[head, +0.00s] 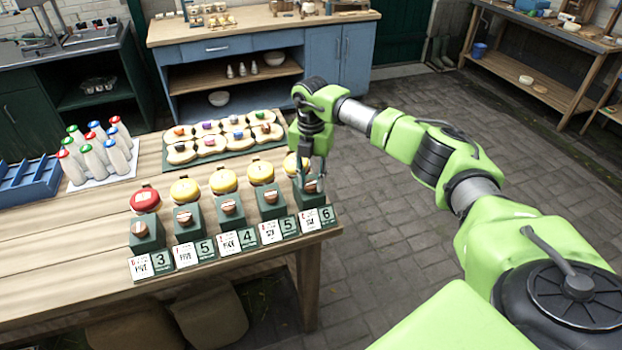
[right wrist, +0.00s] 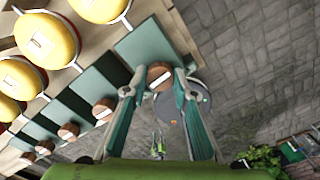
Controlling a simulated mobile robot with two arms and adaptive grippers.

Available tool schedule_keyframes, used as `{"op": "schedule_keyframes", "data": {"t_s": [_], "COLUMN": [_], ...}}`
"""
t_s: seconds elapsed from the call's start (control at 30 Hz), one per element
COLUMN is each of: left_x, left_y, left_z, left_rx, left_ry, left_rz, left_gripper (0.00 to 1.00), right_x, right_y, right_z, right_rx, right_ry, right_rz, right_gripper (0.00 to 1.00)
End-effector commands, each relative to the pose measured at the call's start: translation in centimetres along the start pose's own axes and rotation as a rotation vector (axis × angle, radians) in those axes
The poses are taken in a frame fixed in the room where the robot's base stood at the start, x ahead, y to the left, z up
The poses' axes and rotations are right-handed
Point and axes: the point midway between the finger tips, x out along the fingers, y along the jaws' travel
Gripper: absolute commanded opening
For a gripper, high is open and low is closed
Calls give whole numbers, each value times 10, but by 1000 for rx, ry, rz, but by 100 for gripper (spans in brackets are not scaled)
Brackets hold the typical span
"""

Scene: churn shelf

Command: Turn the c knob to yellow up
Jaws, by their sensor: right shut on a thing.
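A row of green boxes stands along the table's front edge, each with a round wooden knob and a coloured disc behind it. The leftmost disc (head: 144,199) shows red; the others, such as the middle disc (head: 223,180), show yellow. The letters on the front cards are too small to tell which knob is c. My right gripper (head: 310,184) is at the rightmost box. In the right wrist view its fingers are closed on either side of the rightmost wooden knob (right wrist: 160,76), which has a pale mark. My left gripper is not in view.
White bottles with coloured caps (head: 95,148) and a blue tray (head: 38,180) stand at the table's left. Paved floor is open right of the table.

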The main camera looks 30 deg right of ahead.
Motion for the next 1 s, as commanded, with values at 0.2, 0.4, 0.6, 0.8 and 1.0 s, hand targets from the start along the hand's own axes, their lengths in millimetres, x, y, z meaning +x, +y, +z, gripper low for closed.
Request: {"op": "schedule_keyframes", "data": {"t_s": [0.2,0.4,0.6,0.8,1.0], "left_x": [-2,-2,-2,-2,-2], "left_y": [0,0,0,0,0], "left_z": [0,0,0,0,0], "left_rx": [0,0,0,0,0], "left_ry": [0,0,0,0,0], "left_rz": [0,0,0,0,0], "left_gripper": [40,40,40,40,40], "right_x": [-2,-2,-2,-2,-1], "right_y": [1,1,1,1,0], "right_z": [1,2,2,2,1], "right_rx": [88,121,128,128,126], "right_ry": [-3,-4,-4,-4,-3], "right_rz": [4,4,4,4,3], "right_gripper": [4,4,4,4,43]}}
